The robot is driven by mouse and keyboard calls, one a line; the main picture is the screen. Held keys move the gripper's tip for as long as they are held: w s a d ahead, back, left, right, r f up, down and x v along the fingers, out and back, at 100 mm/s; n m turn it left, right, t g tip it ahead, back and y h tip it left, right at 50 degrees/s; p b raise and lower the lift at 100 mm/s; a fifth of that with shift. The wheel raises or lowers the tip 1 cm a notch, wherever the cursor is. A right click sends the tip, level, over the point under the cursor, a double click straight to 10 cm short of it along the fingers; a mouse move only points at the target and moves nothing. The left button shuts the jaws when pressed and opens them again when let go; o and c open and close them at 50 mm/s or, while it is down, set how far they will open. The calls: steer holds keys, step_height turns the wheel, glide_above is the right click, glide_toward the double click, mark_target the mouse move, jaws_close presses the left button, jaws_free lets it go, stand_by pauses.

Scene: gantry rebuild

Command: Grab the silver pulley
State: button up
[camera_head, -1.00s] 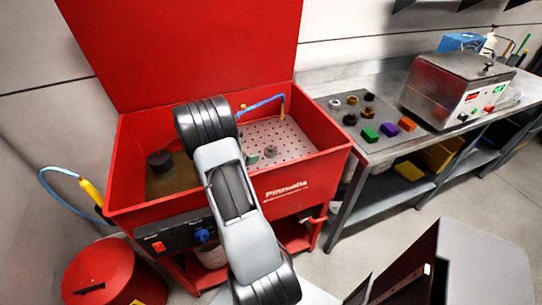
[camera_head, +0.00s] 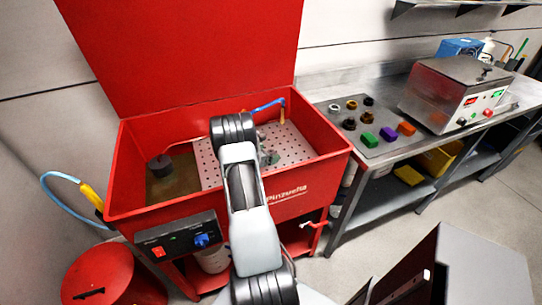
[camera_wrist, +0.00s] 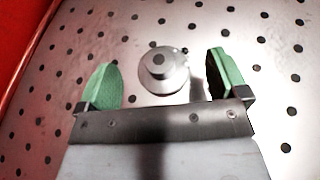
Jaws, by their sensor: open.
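The silver pulley (camera_wrist: 163,72) is a small round stepped piece lying on the perforated metal plate in the wrist view. My gripper (camera_wrist: 162,64) is open, with one green finger to the left of the pulley and one to the right. The pulley sits between the fingertips, with a gap on both sides and slightly nearer the right finger. In the head view my arm reaches over the red washing basin (camera_head: 237,205) and hides most of my gripper; only a small grey-green patch shows there.
The perforated plate (camera_head: 295,146) lies inside the red-walled basin. A blue hose with a brush (camera_head: 282,112) hangs at its back. A dark cylinder (camera_head: 160,165) stands on the left. On the steel bench right, several small parts and coloured blocks (camera_head: 367,140) lie near a metal bath (camera_head: 450,95).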

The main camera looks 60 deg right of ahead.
steer(key=shift+x, duration=1.3)
steer(key=c, duration=1.2)
